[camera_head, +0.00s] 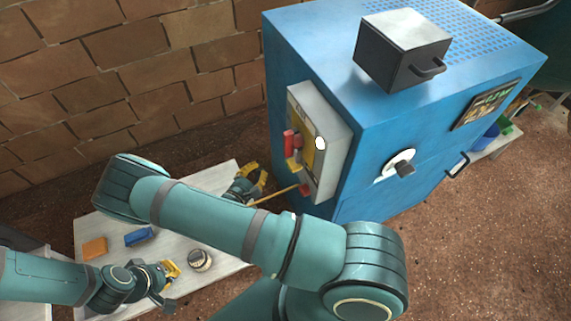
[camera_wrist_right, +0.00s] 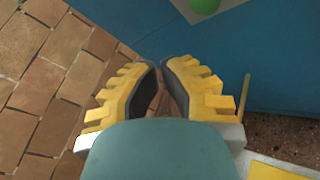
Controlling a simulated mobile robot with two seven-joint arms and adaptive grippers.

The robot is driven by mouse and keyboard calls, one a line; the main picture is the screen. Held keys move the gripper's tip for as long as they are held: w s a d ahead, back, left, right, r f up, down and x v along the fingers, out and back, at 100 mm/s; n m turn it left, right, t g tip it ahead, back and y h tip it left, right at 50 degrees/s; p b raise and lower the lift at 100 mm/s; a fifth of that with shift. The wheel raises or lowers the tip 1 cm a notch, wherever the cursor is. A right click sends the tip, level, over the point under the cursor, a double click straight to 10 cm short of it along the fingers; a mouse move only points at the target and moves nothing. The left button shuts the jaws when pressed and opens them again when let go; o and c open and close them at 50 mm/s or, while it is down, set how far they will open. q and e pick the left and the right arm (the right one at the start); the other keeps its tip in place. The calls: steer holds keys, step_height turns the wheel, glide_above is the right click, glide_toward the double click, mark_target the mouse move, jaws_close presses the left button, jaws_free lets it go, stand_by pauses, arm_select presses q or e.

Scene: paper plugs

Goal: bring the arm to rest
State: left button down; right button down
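My right arm reaches across the middle of the head view, and its gripper (camera_head: 248,182) is at the table's far right edge, beside the blue cabinet. In the right wrist view the yellow fingers (camera_wrist_right: 161,68) converge with their tips close together and nothing seen held. My left gripper (camera_head: 172,284) is low over the near part of the white table (camera_head: 95,225). Its yellow fingers are apart and it looks empty.
The blue cabinet (camera_head: 340,120) carries a grey panel (camera_head: 335,125) with red and yellow parts and a dark box (camera_head: 400,50) on top. An orange block (camera_head: 94,248), a blue block (camera_head: 139,236) and a round jar (camera_head: 200,260) stand on the table. A brick wall (camera_head: 130,60) is behind.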

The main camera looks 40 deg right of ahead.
stand_by(0.5)
steer(key=s+a+f+m+g+y, duration=0.1)
steer(key=s+f+m+g+y, duration=0.25)
steer(key=s+g, duration=0.4)
steer(key=s+a+f+m+g+y, duration=0.2)
steer(key=s+f+m+g+y, duration=0.15)
steer(key=s, duration=0.65)
steer(key=s+a+r+m+y, duration=0.2)
steer(key=a+m+y, duration=0.3)
steer(key=a+y, duration=0.6)
steer(key=w+a+r+m+t+y, duration=0.1)
steer(key=w+r+m+t, duration=0.3)
steer(key=w+r+t, duration=0.2)
steer(key=shift+w+a+m, duration=0.4)
steer(key=shift+w, duration=0.5)
steer(key=shift+d, duration=0.1)
